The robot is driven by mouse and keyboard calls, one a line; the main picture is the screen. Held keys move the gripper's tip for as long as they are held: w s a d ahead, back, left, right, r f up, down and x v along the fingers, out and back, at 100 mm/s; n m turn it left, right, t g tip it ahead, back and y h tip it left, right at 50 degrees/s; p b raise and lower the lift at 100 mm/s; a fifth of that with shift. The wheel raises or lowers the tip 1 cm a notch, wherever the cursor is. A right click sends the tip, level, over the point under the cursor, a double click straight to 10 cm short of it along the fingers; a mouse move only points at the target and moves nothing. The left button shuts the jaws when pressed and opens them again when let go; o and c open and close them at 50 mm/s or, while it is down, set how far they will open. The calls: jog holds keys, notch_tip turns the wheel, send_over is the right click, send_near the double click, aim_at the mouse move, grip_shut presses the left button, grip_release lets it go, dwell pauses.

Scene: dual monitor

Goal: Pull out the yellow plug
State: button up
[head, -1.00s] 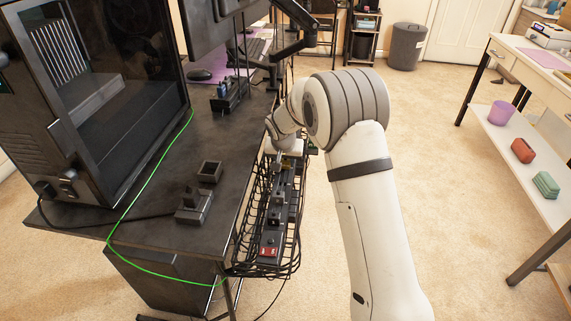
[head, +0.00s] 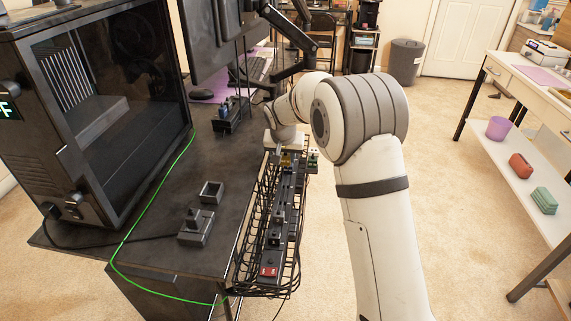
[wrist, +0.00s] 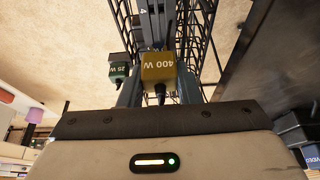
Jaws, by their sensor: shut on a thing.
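The yellow plug (wrist: 159,68), marked 400 W, shows in the middle of the wrist view with a dark cable running back from it. My gripper (wrist: 158,88) has one finger on each side of the plug and is shut on it. In the head view the yellow plug (head: 286,160) is small, just below my wrist, at the far end of the black power strip (head: 279,230). The strip (wrist: 153,25) runs behind the plug in the wrist view. I cannot tell whether the plug's pins are still in a socket.
A green plug (wrist: 118,72) marked 25 W is close to the left finger. The black wire basket (head: 243,262) surrounds the strip along the desk edge (head: 150,250). A computer case (head: 100,100) and a monitor (head: 205,35) stand on the desk.

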aim_at(286, 155)
jog(key=shift+r+p, duration=1.4)
jog(key=shift+r, duration=1)
